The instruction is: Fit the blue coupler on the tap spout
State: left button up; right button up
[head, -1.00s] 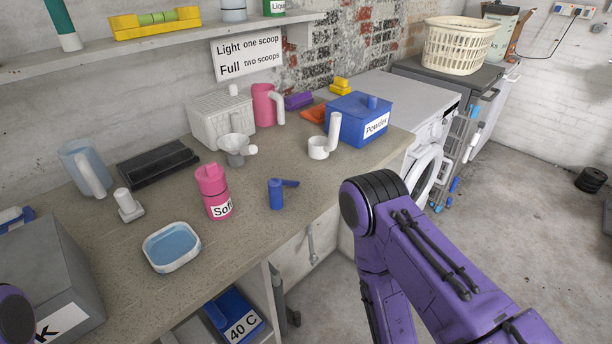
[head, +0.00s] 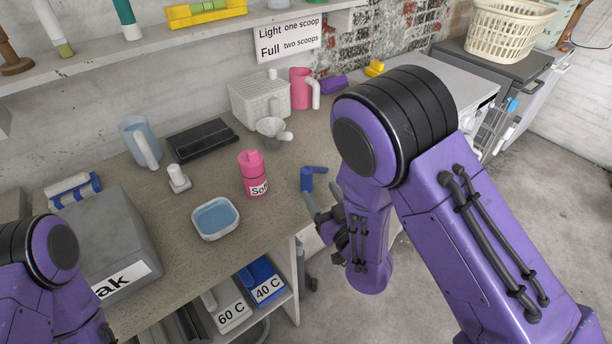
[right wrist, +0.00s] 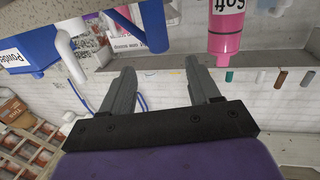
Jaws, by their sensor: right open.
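The blue coupler appears to be the small blue cylinder with a side arm (head: 307,179), standing on the worktop near its front edge. It also shows in the right wrist view (right wrist: 154,32), beyond my fingertips. My right gripper (head: 326,204) is open, its fingers just in front of the blue piece in the head view. In the right wrist view the jaws (right wrist: 163,78) are apart with nothing between them. I cannot clearly pick out a tap spout; my right arm covers part of the worktop. My left arm shows at lower left, its gripper out of view.
A pink Soft bottle (head: 254,176) and a blue-lined tray (head: 215,219) stand left of the blue piece. A white funnel (head: 273,129) and pink jug (head: 302,88) stand behind. A grey box (head: 100,240) is at left. A shelf runs above.

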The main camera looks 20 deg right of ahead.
aim_at(309, 177)
jog(key=w+p, duration=0.1)
jog(key=w, duration=0.2)
jog(key=w+p, duration=0.1)
jog(key=w, duration=0.2)
jog(key=w+a+p, duration=0.1)
jog(key=w, duration=0.2)
jog(key=shift+w+f+p, duration=0.1)
jog(key=shift+f+p, duration=0.15)
jog(key=shift+p, duration=0.05)
jog(key=shift+w+f, duration=0.1)
jog(key=c, duration=1.1)
